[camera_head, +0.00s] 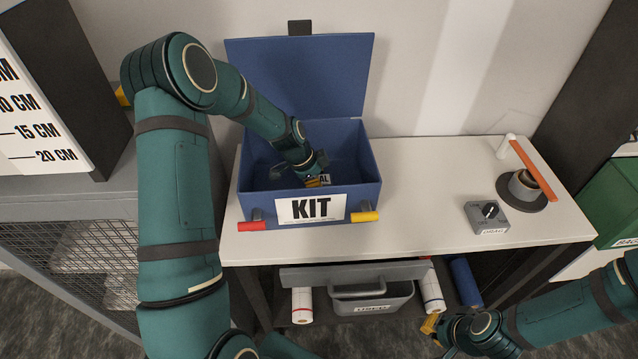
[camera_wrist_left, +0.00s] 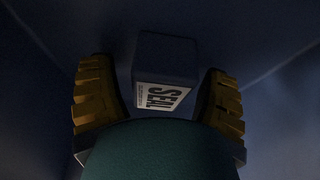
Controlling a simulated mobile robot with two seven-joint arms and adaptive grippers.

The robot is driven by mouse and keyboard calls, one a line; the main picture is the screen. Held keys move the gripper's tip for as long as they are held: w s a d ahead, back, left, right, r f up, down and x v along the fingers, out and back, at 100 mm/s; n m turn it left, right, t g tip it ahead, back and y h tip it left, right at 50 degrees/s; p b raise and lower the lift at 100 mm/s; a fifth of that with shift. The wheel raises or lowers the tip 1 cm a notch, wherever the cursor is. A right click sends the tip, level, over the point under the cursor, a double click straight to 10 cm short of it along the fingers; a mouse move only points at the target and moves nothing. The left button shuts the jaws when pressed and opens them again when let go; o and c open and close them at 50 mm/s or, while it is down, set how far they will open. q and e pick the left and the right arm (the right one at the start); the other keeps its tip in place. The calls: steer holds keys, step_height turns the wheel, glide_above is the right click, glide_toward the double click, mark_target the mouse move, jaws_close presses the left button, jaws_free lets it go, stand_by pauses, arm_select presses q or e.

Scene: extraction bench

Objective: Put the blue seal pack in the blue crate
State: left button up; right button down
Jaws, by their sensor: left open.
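The blue crate (camera_head: 258,203), labelled KIT, stands on the white bench with its lid raised against the wall. My left gripper (camera_head: 314,182) reaches down inside it. The blue seal pack (camera_head: 325,179) is inside the crate, mostly hidden by the gripper in the head view. In the left wrist view the seal pack (camera_wrist_left: 165,63), with its white SEAL label, lies between the open fingers of my left gripper (camera_wrist_left: 160,98). Narrow gaps show beside it. I cannot tell whether it rests on the crate floor. My right gripper (camera_head: 433,326) is low at the right, away from the crate.
The bench middle is clear.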

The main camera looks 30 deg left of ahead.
arm_select(q)
steer(key=shift+r+p, duration=0.25)
steer(key=shift+p, duration=0.05)
steer(key=v, duration=1.1)
steer(key=shift+r, duration=0.4)
steer(key=shift+s+a, duration=0.1)
